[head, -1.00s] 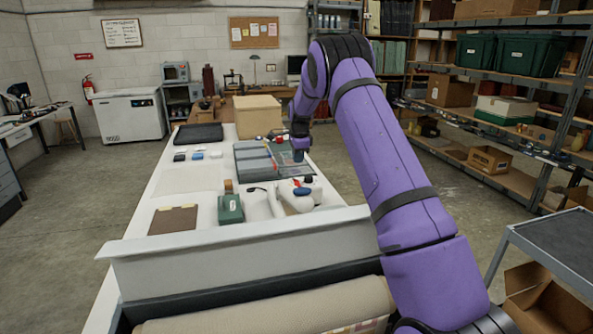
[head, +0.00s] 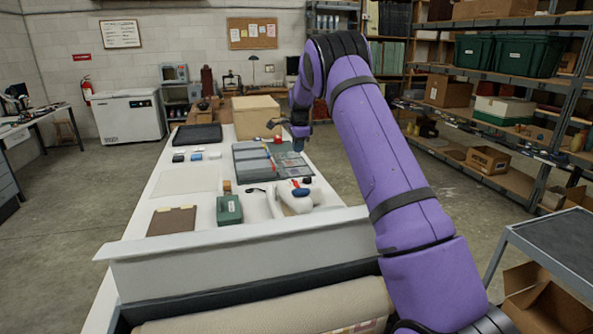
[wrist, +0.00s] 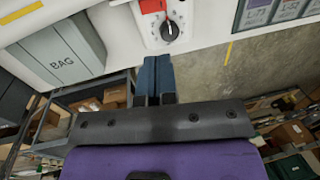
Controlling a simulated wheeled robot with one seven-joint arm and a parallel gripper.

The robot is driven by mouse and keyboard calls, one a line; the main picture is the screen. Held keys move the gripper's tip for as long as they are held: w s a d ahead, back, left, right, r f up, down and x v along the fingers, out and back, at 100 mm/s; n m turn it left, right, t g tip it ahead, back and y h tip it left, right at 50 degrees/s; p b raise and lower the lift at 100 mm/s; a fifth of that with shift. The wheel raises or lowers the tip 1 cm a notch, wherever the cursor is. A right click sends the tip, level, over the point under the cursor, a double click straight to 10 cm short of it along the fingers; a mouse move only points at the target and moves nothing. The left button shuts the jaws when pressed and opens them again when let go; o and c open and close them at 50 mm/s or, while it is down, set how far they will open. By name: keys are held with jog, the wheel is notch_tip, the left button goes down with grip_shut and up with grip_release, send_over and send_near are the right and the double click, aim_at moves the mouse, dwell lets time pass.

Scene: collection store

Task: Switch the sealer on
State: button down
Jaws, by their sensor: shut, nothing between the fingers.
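A black rotary knob (wrist: 169,30) with a pale pointer mark sits on a white panel (wrist: 135,32) in the wrist view. A red part (wrist: 152,5) lies just above it, cut by the picture's top edge. I cannot tell the knob's setting. My gripper (wrist: 158,58) is shut and empty, its blue fingers pointing at the panel, a little below the knob in the picture and apart from it. In the head view my gripper (head: 299,146) hangs over the right side of the long white table, by the grey tray (head: 250,160). The sealer as a whole is not clearly recognisable.
A grey box marked BAG (wrist: 62,55) stands left of the knob in the wrist view.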

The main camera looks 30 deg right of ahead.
aim_at(296, 182)
jog(key=f, duration=0.4)
jog(key=w+f, duration=0.1)
jog(key=f, duration=0.4)
jog(key=w+f, duration=0.1)
jog(key=f, duration=0.3)
jog(key=shift+w+d+f, duration=0.15)
jog(key=shift+d+f, duration=0.15)
jog(key=shift+f, duration=0.1)
jog(key=shift+w+f, duration=0.15)
jog(key=shift+f, duration=0.1)
jog(key=shift+s+f, duration=0.15)
jog(key=shift+s, duration=0.1)
jog(key=shift+s+a, duration=0.2)
jog(key=shift+s, duration=0.45)
notch_tip(296, 182, up, 14)
jog(key=s, duration=0.2)
jog(key=shift+a, duration=0.3)
